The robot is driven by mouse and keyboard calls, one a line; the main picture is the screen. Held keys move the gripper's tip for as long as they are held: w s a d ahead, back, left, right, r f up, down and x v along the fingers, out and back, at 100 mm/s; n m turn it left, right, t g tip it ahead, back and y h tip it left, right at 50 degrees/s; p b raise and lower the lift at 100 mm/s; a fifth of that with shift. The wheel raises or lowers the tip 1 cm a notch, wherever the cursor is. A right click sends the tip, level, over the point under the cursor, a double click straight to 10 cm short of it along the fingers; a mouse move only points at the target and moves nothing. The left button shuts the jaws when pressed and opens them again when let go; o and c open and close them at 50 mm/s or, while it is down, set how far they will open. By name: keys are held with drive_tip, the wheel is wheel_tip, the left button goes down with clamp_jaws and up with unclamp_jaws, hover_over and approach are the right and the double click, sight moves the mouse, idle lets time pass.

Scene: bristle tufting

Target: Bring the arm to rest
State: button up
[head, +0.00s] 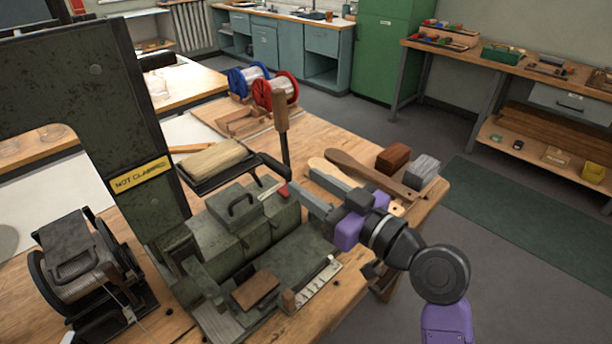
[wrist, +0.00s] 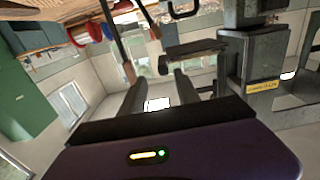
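My gripper (head: 301,176) is raised over the right part of the workbench, beside the green machine (head: 243,222). Its two grey fingers are apart with nothing visible between them. The wrist view also shows the fingers apart (wrist: 158,84), with only distant background in the gap. The fingers point left and away in the head view, toward the machine's wooden-handled lever (head: 281,111). I cannot tell how far apart in depth they are. A pale wooden block (head: 213,159) lies on a dark plate of the machine. A yellow label on its upright reads "NOT CLAMPED" (head: 142,175).
Paddle-shaped wooden pieces (head: 360,172), a red-brown block (head: 393,158) and a grey block (head: 423,170) lie on the bench right of my gripper. Blue (head: 247,77) and red (head: 275,91) spools stand behind. Clear floor (head: 365,125) lies beyond the bench's right edge.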

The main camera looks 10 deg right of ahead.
drive_tip(key=w+d+r+m+t+h, duration=0.1)
drive_tip(key=d+r+m+t+h, duration=0.1)
drive_tip(key=d+r+m, duration=0.1)
drive_tip(key=s+d+f+m+t+h, duration=0.2)
drive_tip(key=s+d+f+m+h, duration=0.35)
drive_tip(key=s, duration=0.55)
drive_tip(key=s+f+g, duration=0.1)
drive_tip(key=s+f, duration=0.2)
drive_tip(key=s, duration=0.7)
drive_tip(key=s+d+f+n+g+h+p, duration=0.1)
drive_tip(key=s+f, duration=0.2)
drive_tip(key=s, duration=0.7)
drive_tip(key=s+f+g+h, duration=0.1)
drive_tip(key=s+f+g, duration=0.1)
drive_tip(key=s, duration=0.8)
drive_tip(key=shift+d+f+n+p, duration=0.35)
drive_tip(key=shift+d+f+p, duration=0.05)
drive_tip(key=shift+f, duration=0.5)
